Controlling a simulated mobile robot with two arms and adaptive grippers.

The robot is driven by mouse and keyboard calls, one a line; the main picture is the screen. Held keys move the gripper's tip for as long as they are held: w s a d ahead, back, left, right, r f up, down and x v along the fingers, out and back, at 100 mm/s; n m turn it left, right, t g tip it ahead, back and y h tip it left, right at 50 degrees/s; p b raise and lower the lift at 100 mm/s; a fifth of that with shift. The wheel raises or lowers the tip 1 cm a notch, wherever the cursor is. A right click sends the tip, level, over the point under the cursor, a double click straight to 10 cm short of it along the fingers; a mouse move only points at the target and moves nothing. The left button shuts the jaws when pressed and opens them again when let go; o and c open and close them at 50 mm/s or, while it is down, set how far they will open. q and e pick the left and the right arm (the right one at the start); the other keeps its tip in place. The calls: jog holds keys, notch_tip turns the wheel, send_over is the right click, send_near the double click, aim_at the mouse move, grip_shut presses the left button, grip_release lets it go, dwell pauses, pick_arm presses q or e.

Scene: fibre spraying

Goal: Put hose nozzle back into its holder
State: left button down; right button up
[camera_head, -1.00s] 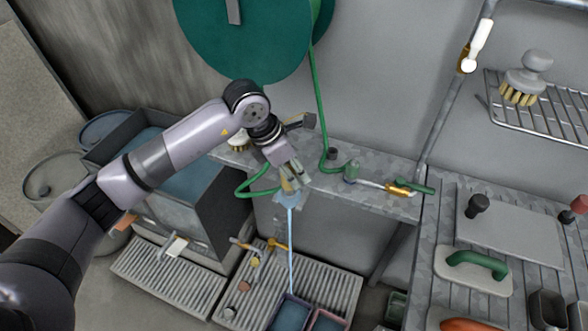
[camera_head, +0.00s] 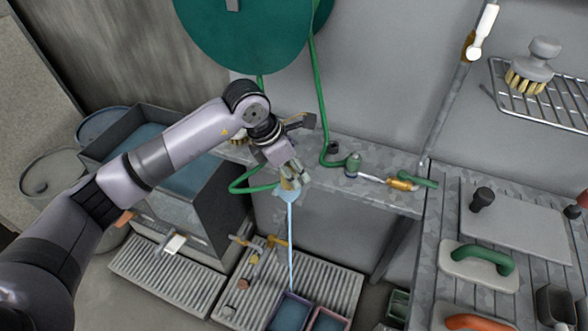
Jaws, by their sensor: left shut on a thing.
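My left gripper (camera_head: 290,184) is shut on the hose nozzle (camera_head: 287,185), which points down in front of the metal shelf. The fingers hide most of the nozzle. A pale blue spray (camera_head: 290,245) runs from it down toward a blue-filled tray. A green hose loop (camera_head: 240,187) hangs to the left of the gripper. A small dark round fitting (camera_head: 333,147) stands on the shelf to the right; I cannot tell whether it is the holder. My right gripper is not in view.
A green reel (camera_head: 250,35) hangs on the wall above. A dark tank (camera_head: 205,200) stands left. Below are slatted racks (camera_head: 335,285) and the blue-filled tray (camera_head: 290,313). A work table (camera_head: 445,210) is at right.

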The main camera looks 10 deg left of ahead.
pick_arm(q)
jog(key=c, duration=1.2)
grip_release()
jog(key=shift+o, duration=0.2)
jog(key=v, duration=1.2)
jog(key=shift+s, duration=0.1)
